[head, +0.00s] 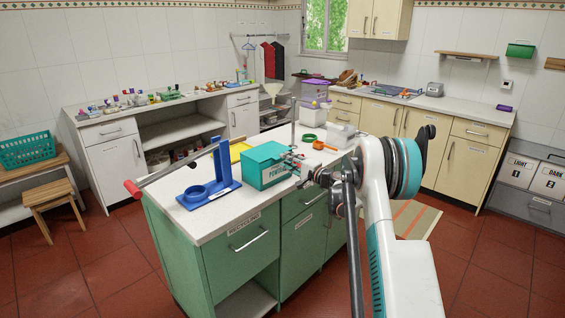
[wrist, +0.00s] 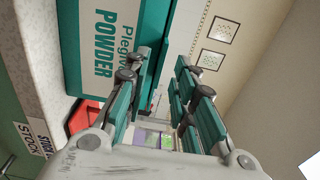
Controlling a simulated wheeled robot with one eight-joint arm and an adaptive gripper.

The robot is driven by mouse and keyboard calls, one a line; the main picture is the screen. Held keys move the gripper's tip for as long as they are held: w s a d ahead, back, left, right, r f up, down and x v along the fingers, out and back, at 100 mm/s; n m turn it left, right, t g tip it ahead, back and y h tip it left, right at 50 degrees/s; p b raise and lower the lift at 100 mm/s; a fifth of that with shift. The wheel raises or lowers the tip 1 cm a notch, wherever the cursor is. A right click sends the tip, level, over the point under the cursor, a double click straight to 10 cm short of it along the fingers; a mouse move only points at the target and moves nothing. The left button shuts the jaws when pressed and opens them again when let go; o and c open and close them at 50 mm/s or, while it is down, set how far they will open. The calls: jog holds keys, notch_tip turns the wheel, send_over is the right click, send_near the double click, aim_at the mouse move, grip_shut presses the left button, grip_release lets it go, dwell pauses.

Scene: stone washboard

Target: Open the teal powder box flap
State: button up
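The teal powder box (head: 262,168) stands upright on the counter island in the head view. Its lettered label faces the wrist camera, and the box (wrist: 80,35) fills the upper left of that view, turned sideways. A teal strip runs along its upper edge; I cannot tell whether this is the flap or how far it is open. My gripper (head: 301,168) is at the right side of the box. In the wrist view my gripper (wrist: 163,70) has its teal fingers spread, with nothing visible between them. The left finger overlaps the box's edge; contact is unclear.
A blue stand (head: 212,180) and a red-ended bar (head: 133,188) are left of the box on the counter (head: 200,227). A yellow item (head: 238,150) lies behind it. An orange scoop (head: 322,146) and green ring (head: 308,138) lie to the right. A pole (head: 294,125) rises behind my gripper.

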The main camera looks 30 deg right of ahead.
aim_at(269, 152)
jog(key=x, duration=0.3)
jog(key=shift+w, duration=0.1)
grip_shut()
